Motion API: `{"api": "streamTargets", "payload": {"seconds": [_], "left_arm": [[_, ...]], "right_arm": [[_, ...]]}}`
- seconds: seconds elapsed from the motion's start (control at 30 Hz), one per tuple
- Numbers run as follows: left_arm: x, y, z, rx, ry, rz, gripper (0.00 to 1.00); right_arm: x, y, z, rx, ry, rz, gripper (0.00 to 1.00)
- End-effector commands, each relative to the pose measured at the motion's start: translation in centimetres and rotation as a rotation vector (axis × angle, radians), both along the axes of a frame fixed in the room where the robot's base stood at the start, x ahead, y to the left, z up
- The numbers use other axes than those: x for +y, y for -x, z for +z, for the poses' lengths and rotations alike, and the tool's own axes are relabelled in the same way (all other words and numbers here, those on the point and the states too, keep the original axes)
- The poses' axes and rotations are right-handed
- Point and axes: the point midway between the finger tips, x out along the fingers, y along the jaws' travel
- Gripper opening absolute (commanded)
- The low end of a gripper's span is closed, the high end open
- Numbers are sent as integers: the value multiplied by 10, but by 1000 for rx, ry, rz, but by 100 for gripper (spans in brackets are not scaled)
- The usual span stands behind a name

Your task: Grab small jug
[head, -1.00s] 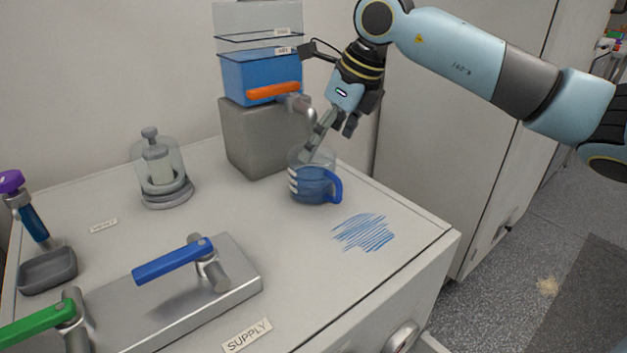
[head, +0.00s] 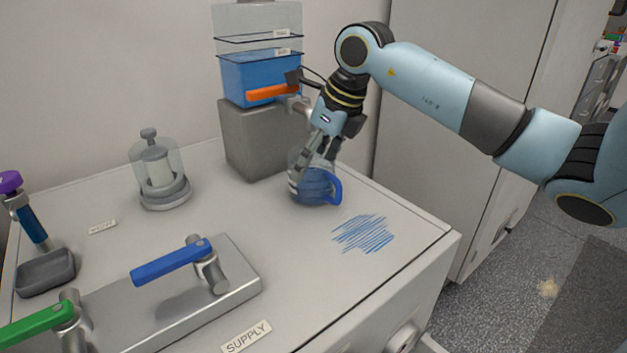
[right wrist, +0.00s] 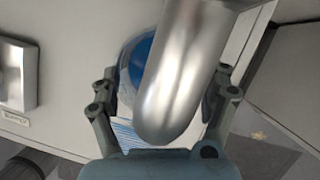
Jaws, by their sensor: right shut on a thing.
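The small jug (head: 317,188) is clear with blue contents and a blue handle on its right side. It stands upright on the cabinet top, in front of the grey block. My right gripper (head: 314,172) reaches down over it from above, with its fingers at the jug's wall, and is shut on it. In the right wrist view the jug (right wrist: 130,72) shows between the fingers, partly hidden by a metal spout (right wrist: 180,75). My left gripper is not in view.
A blue tank (head: 260,78) with an orange-handled tap (head: 272,92) stands on a grey block (head: 258,140) just behind the jug. A glass-covered cylinder (head: 160,170) stands to the left. Blue (head: 172,262) and green (head: 35,322) levers are in front. Blue scribble (head: 362,233) marks the bare top.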

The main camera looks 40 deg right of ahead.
Motion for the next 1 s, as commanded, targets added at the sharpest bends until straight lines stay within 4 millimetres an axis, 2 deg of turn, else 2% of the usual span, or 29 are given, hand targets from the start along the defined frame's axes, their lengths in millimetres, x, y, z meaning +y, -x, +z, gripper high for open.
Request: {"api": "streamTargets", "payload": {"seconds": [0.1,0.53,0.97,1.0], "left_arm": [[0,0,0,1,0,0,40],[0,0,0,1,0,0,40],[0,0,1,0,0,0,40],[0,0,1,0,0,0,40]], "right_arm": [[0,0,1,-1,0,1,34],[0,-1,5,-2,1,1,34],[0,-1,38,-4,1,2,34],[-4,5,36,0,7,0,34]]}}
